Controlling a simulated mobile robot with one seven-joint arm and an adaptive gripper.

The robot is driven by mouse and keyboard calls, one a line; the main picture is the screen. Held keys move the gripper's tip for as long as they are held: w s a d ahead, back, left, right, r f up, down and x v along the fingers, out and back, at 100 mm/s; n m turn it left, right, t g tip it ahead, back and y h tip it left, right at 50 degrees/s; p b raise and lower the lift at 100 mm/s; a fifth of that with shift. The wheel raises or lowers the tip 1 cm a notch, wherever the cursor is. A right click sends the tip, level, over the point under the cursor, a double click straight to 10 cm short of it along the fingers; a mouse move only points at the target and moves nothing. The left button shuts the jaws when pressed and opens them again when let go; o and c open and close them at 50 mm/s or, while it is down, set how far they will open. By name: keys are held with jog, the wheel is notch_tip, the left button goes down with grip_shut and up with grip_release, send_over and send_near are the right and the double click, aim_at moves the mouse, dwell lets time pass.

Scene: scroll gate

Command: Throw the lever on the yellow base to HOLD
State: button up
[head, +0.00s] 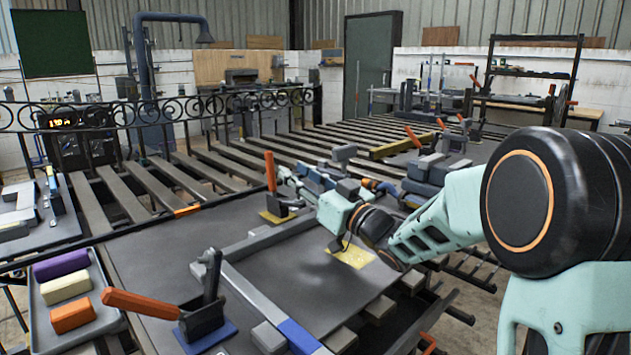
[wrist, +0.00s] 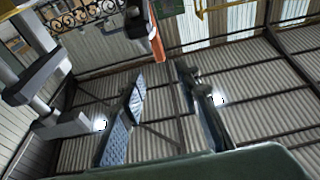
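The lever on the yellow base has an orange handle (head: 271,172) standing nearly upright. Its yellow base (head: 270,217) sits at the far side of the dark table panel. No HOLD mark is readable. My gripper (head: 288,181) reaches in from the right, close to the right side of this handle. In the wrist view the two blue-padded fingers (wrist: 160,85) are spread apart with nothing held. An orange bar (wrist: 156,42), probably the handle, shows just beyond the fingertips. I cannot tell whether anything touches.
A second lever with an orange handle (head: 140,304) leans left on a blue base (head: 205,338) in front. A yellow plate (head: 350,254) lies below my wrist. A tray (head: 45,330) of coloured blocks is at left. Grey blocks and parts crowd the area behind my gripper.

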jog(key=r+v, duration=0.1)
jog(key=v, duration=0.5)
jog(key=shift+s+d+r, duration=0.15)
jog(key=shift+d+r, duration=0.05)
